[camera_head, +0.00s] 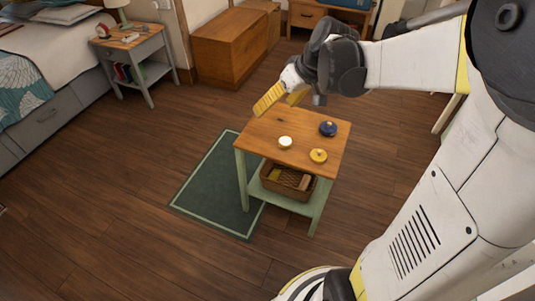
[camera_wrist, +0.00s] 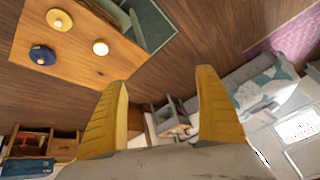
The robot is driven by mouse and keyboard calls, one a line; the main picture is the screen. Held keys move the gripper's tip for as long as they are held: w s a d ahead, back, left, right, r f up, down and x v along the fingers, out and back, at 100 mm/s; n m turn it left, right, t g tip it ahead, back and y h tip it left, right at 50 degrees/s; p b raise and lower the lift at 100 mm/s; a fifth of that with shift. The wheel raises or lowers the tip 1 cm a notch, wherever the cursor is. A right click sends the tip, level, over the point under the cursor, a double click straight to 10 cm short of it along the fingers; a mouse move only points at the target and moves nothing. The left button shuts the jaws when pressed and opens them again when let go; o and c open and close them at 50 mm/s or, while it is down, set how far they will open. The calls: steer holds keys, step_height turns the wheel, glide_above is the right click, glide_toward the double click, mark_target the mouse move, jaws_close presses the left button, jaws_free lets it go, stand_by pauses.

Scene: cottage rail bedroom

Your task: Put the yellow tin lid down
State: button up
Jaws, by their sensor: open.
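The yellow tin lid (camera_head: 318,156) lies flat on the right front part of the small wood-topped table (camera_head: 262,131). It also shows in the wrist view (camera_wrist: 59,20) as a yellow disc with a small pale knob. My gripper (camera_head: 281,100) is above the table's back left edge, apart from the lid. In the wrist view its two yellow fingers (camera_wrist: 163,100) are spread wide with nothing between them. No part of the lid is hidden.
A white round item (camera_head: 285,142) and a dark blue lidded item (camera_head: 328,129) share the tabletop. A wicker basket (camera_head: 277,188) sits on the lower shelf. A green rug (camera_head: 207,191) lies beside the table. A bed and a grey nightstand (camera_head: 140,49) stand at the back left.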

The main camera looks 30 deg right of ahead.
steer(key=s+a+r+t+h, duration=0.1)
steer(key=s+a, duration=0.4)
steer(key=s, duration=0.3)
steer(key=s+a+r+m+t+h, duration=0.1)
steer(key=s+a+h, duration=0.1)
steer(key=s+a, duration=0.3)
steer(key=s, duration=0.3)
steer(key=shift+a, duration=0.4)
steer(key=shift+s+f, duration=0.1)
